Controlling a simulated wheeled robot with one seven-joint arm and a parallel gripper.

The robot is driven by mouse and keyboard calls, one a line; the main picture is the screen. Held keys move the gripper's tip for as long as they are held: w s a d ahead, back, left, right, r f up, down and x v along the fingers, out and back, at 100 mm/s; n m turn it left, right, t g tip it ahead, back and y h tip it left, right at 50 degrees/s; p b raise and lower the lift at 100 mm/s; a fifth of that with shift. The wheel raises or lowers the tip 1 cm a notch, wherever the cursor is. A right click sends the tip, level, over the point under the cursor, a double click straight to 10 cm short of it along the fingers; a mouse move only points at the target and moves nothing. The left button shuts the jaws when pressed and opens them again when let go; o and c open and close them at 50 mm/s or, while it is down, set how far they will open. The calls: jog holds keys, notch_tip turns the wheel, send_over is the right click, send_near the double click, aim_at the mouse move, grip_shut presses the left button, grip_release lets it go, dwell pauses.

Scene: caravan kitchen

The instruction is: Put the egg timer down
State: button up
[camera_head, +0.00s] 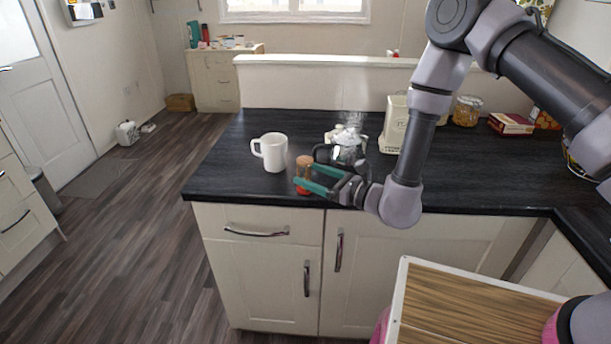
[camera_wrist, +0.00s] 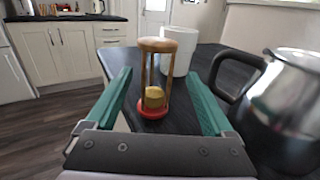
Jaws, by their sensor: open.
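The egg timer (camera_wrist: 153,98) is a wooden hourglass with a red base. It stands upright on the dark countertop (camera_head: 225,172) near the front edge. It also shows in the head view (camera_head: 304,162), partly behind a finger. My gripper (camera_wrist: 163,98) is open, with one green finger on each side of the timer. In the wrist view there are visible gaps between the timer and both fingers. In the head view my gripper (camera_head: 308,180) reaches in low from the right.
A white mug (camera_head: 274,152) stands left of the timer and also shows behind it in the wrist view (camera_wrist: 178,50). A metal pot with a black handle (camera_wrist: 285,105) is close on the right. A cream canister (camera_head: 394,125) stands farther right. Counter left of the mug is clear.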

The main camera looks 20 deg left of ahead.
aim_at(299, 170)
jog(key=x, duration=0.4)
jog(key=shift+s+r, duration=0.2)
jog(key=shift+s, duration=0.15)
jog(key=shift+w+a, duration=0.15)
jog(key=shift+a, duration=0.35)
grip_shut()
notch_tip(299, 170, up, 10)
